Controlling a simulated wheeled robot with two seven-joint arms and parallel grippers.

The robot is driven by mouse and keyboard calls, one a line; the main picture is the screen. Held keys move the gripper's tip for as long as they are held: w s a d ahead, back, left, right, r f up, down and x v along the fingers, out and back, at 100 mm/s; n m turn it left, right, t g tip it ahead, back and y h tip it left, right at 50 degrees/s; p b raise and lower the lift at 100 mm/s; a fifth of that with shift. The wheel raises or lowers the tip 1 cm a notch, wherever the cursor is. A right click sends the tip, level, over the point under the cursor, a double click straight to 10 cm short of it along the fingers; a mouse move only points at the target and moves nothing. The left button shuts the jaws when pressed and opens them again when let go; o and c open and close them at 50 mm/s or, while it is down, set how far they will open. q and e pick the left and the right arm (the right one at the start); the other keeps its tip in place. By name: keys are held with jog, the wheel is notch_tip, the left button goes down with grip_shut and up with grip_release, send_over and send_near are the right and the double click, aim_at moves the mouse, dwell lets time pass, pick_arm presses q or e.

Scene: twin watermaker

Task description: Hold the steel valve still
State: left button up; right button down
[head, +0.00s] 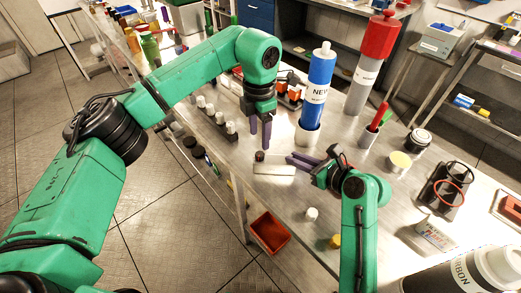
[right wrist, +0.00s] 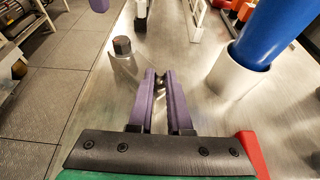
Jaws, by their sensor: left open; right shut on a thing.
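My right gripper (right wrist: 160,84) has its purple fingers close together around a small dark metallic piece (right wrist: 161,80), which seems to be the steel valve. The fingers hide most of it. In the head view the right gripper (head: 290,160) lies low over the steel bench, fingers pointing left. A short piece with a dark cap (right wrist: 122,46) stands just beyond and left of the fingertips; its cap also shows in the head view (head: 260,156). My left gripper (head: 260,132) hangs fingers down above and behind that piece, open, with nothing visible between its fingers.
A blue cartridge (head: 321,85) stands in a white holder (head: 308,135) behind the right gripper. A red-topped grey cylinder (head: 368,70) stands farther back. Small white-capped bottles (head: 220,117) line the bench's left edge. An orange bin (head: 270,232) is below the bench.

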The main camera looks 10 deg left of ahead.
aim_at(260, 153)
pick_arm(q)
notch_tip(260, 153, down, 7)
grip_shut()
jog(key=shift+m, duration=0.3)
jog(key=m, duration=0.7)
jog(key=shift+m, duration=0.3)
jog(key=m, duration=0.3)
jog(key=shift+m, duration=2.3)
